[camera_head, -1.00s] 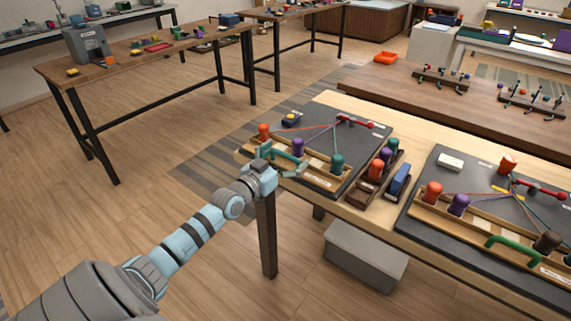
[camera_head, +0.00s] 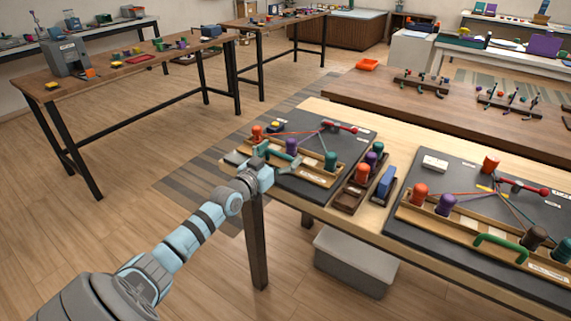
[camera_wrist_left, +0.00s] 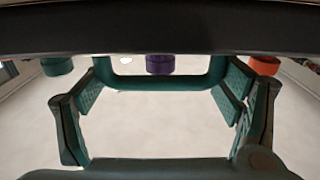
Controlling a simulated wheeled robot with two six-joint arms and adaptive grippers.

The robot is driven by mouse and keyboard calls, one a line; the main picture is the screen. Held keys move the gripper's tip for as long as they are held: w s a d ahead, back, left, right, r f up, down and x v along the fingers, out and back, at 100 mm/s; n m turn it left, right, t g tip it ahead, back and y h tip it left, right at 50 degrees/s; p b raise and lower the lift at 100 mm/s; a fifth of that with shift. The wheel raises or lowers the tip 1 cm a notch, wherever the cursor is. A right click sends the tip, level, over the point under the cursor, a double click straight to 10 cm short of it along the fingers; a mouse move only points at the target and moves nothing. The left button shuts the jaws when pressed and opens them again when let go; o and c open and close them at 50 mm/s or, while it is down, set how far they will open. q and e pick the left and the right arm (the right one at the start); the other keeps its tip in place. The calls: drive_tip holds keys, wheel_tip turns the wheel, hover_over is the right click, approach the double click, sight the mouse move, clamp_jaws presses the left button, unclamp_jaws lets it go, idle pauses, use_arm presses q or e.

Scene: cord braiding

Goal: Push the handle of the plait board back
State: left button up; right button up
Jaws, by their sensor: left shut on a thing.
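The left plait board is a dark board (camera_head: 345,148) with a wooden rail (camera_head: 315,178) along its near side. Its teal handle (camera_head: 277,152) stands on that rail, near an orange spool (camera_head: 256,132), a purple spool (camera_head: 292,146) and a teal spool (camera_head: 330,160). My left gripper (camera_head: 268,160) is at the handle and shut on it, partly hiding it. In the left wrist view the teal handle bar (camera_wrist_left: 160,82) spans between the two fingers, with the spools beyond it. My right gripper is not in view.
A second board (camera_head: 465,180) with a green handle (camera_head: 500,247) lies further right. A grey bin (camera_head: 355,262) is under the table. Open floor lies to the left.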

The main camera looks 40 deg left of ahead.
use_arm(q)
drive_tip(key=shift+w+r, duration=0.1)
drive_tip(key=shift+w, duration=0.05)
drive_tip(key=o, duration=1.4)
drive_tip(key=shift+w, duration=0.15)
